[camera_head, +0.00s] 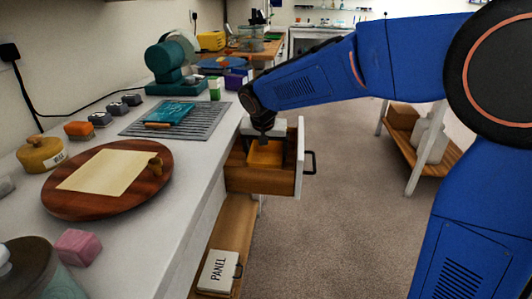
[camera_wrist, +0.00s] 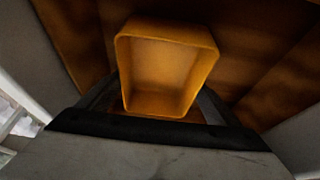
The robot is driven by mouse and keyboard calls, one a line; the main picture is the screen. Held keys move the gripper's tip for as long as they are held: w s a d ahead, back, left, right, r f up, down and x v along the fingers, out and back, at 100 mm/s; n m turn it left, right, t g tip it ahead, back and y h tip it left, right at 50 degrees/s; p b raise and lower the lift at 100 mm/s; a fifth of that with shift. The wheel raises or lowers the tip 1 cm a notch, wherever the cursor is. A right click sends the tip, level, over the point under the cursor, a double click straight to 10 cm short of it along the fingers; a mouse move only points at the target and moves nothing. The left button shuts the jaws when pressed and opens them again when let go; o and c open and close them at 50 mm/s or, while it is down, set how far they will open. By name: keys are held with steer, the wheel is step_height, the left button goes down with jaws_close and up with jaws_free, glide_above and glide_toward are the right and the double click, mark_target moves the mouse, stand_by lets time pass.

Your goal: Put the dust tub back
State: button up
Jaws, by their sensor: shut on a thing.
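An open-topped orange tub (camera_head: 266,154) is inside the open wooden drawer (camera_head: 262,182) below the counter's right edge. My gripper (camera_head: 264,136) reaches down from above and is shut on the tub. In the wrist view the tub (camera_wrist: 168,70) sits between the fingers of my gripper (camera_wrist: 163,112), and its inside looks empty. Brown wood of the drawer (camera_wrist: 255,65) lies around it. I cannot tell whether the tub's base touches the drawer floor.
The drawer's white front with a dark handle (camera_head: 309,162) stands out over the carpet. The white counter (camera_head: 190,160) beside it holds a round wooden board (camera_head: 60,203), a grey ribbed mat (camera_head: 200,127) and a teal machine (camera_head: 170,62). A PANEL box (camera_head: 217,272) lies on the shelf below.

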steer(key=o, duration=0.8)
steer(key=d+v, duration=0.1)
steer(key=v, duration=1.1)
steer(key=shift+a, duration=0.45)
steer(key=shift+s, duration=0.1)
